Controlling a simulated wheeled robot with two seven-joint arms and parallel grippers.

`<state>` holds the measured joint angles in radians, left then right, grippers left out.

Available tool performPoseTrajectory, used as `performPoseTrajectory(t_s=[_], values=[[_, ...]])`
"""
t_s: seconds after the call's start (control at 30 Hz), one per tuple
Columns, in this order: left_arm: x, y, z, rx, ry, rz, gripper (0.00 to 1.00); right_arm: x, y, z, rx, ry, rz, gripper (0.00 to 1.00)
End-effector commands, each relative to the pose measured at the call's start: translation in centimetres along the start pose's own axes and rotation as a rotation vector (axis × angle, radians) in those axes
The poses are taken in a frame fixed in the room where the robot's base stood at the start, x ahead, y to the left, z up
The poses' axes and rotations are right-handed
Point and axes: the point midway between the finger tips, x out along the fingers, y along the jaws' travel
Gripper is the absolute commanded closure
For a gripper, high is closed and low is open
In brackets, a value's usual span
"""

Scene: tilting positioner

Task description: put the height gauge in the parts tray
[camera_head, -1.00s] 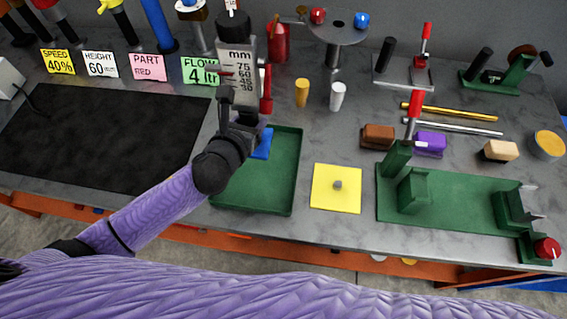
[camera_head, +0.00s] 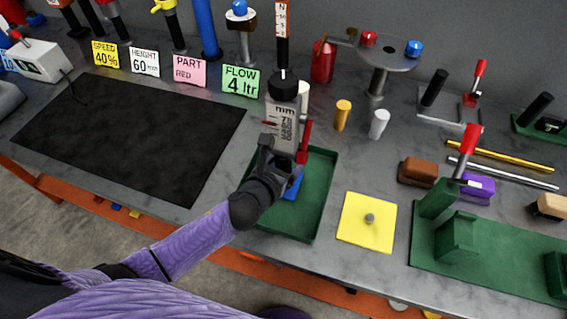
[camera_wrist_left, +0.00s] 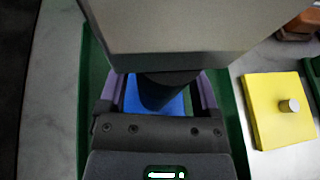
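The height gauge (camera_head: 284,118) has a grey block with a mm scale, a dark post, a red part at its side and a blue base (camera_head: 293,186). It looks upright, with its base inside the green parts tray (camera_head: 318,190); whether the base touches the tray floor is hard to tell. My left gripper (camera_head: 275,165) is at the gauge's lower part. In the left wrist view, its fingers stand on both sides of the dark post (camera_wrist_left: 160,92) with blue base showing in the gaps, so it looks open. The grey block hides much of that view. My right gripper is not in view.
A yellow plate with a peg (camera_head: 367,220) lies right of the tray, with a green fixture (camera_head: 490,255) beyond. Gold and white cylinders (camera_head: 342,115) stand behind. A black mat (camera_head: 130,130) lies left. Sign cards (camera_head: 240,81) stand behind the tray.

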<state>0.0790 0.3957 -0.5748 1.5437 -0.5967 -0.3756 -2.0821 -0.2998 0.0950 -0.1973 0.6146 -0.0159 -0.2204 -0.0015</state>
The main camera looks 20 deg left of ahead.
Motion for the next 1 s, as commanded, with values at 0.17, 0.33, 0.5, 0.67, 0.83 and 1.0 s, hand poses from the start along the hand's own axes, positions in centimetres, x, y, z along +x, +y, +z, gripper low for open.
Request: performPoseTrajectory(t_s=[0.17, 0.33, 0.5, 0.67, 0.83, 1.0], values=[[0.0, 0.0, 0.0, 0.000, 0.000, 0.000, 0.10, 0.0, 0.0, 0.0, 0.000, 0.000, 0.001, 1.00], [-0.2, 0.0, 0.4, -0.001, -0.001, 0.000, 0.10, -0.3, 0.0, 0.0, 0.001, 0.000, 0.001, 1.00], [-3.4, 0.0, 0.5, 0.001, 0.002, -0.002, 0.10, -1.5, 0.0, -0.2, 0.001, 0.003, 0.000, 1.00], [-7.8, 0.0, 0.4, 0.000, 0.003, -0.002, 0.10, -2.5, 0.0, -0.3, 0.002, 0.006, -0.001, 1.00], [-11.1, 0.0, 0.3, -0.001, 0.002, 0.000, 0.10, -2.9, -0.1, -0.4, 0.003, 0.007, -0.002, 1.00], [-12.2, 0.0, 0.3, 0.000, 0.000, 0.000, 0.10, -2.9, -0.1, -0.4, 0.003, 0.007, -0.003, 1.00]])
